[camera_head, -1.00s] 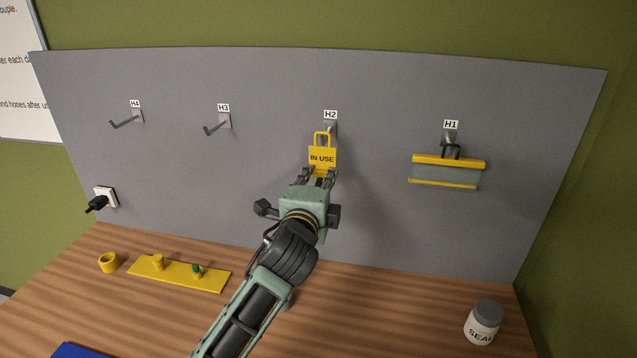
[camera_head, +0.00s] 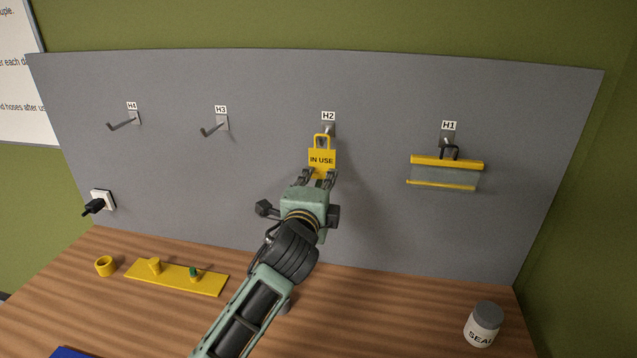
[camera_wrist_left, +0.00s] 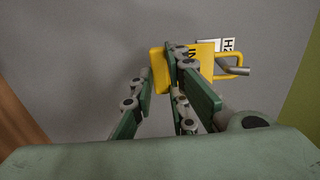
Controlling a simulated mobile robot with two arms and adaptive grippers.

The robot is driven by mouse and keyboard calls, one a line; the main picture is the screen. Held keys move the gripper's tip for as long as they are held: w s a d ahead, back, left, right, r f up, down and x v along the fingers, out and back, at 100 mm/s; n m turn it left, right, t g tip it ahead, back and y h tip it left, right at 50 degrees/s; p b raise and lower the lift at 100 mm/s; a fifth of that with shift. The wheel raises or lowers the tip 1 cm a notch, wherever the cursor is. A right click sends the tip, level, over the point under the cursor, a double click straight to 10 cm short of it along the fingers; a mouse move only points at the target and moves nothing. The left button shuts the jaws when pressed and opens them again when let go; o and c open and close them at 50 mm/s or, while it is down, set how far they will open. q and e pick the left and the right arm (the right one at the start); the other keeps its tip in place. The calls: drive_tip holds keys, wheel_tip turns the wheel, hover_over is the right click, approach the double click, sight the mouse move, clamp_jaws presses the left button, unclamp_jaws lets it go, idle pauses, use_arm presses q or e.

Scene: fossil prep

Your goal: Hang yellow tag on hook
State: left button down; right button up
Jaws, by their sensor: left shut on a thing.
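The yellow tag (camera_head: 321,159), marked IN USE, stands upright in my left gripper (camera_head: 319,178), which is shut on its lower part. The tag also shows in the left wrist view (camera_wrist_left: 158,58), partly hidden by the fingers (camera_wrist_left: 178,85). The H2 hook (camera_head: 329,130) is right behind the tag's top loop. In the left wrist view the hook's rod (camera_wrist_left: 234,67) overlaps the far end of the loop. I cannot tell for certain whether the rod passes through the loop. My right gripper is not in view.
Hooks H3 (camera_head: 216,127) and H4 (camera_head: 126,122) are empty. A yellow-edged clear holder (camera_head: 446,173) hangs on H1. On the table are a yellow strip (camera_head: 178,278), a yellow ring (camera_head: 105,266) and a SEAL jar (camera_head: 484,323). The grey panel (camera_head: 250,90) stands behind.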

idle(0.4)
use_arm(q)
drive_tip(key=shift+w+d+f, duration=0.1)
drive_tip(key=shift+w, duration=0.6)
drive_tip(key=c, duration=1.6)
unclamp_jaws()
drive_tip(key=shift+c, duration=0.2)
drive_tip(key=shift+s, duration=0.1)
drive_tip(key=shift+s, duration=0.3)
drive_tip(key=s+a+p, duration=0.1)
drive_tip(key=s+p, duration=0.2)
drive_tip(key=s, duration=0.4)
drive_tip(key=shift+a, duration=0.3)
